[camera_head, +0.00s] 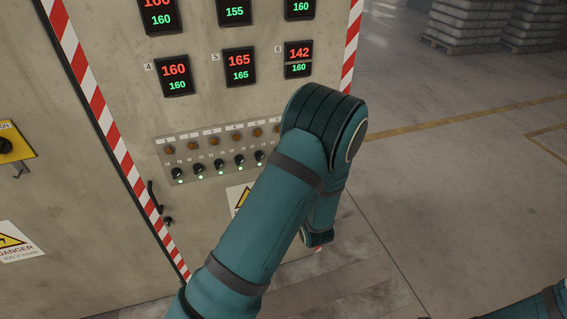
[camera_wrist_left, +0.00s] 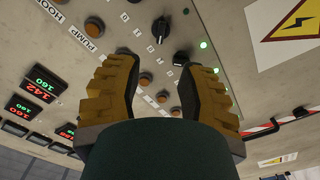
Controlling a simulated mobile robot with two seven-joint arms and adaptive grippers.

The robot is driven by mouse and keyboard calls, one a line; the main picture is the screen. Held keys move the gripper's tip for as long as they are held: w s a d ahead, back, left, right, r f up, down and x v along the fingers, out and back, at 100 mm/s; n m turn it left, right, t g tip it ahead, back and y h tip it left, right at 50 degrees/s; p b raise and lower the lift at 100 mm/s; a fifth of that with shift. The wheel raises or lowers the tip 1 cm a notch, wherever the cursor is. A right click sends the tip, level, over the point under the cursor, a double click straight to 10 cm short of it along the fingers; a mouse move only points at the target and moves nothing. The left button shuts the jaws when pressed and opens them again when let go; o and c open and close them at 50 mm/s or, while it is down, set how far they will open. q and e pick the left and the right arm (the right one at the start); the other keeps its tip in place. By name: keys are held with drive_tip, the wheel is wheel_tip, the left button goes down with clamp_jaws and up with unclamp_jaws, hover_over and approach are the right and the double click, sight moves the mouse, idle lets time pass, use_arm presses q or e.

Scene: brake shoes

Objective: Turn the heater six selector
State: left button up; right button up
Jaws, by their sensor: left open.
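The heater six selector is hidden behind my left arm in the head view. In the left wrist view, a black rotary knob (camera_wrist_left: 160,28) just beyond my fingertips appears to be it, though no number reads there. A neighbouring black knob (camera_wrist_left: 181,59) sits close to the right fingertip. My left gripper (camera_wrist_left: 157,63) is open, with two yellow-brown ridged fingers pointing at the panel and nothing between them. It appears apart from the knob. The heater six display (camera_head: 299,57) reads 142 in red over 160 in green. My right gripper is out of view.
The selector strip (camera_head: 213,150) carries orange lamps, black selectors and lit green lights. A PUMP label (camera_wrist_left: 82,38) is near in the wrist view. A yellow switch plate (camera_head: 14,148) is at far left. Open floor (camera_head: 450,190) lies right of the cabinet.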

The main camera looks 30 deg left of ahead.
use_arm(q)
drive_tip(key=shift+v, duration=1.25)
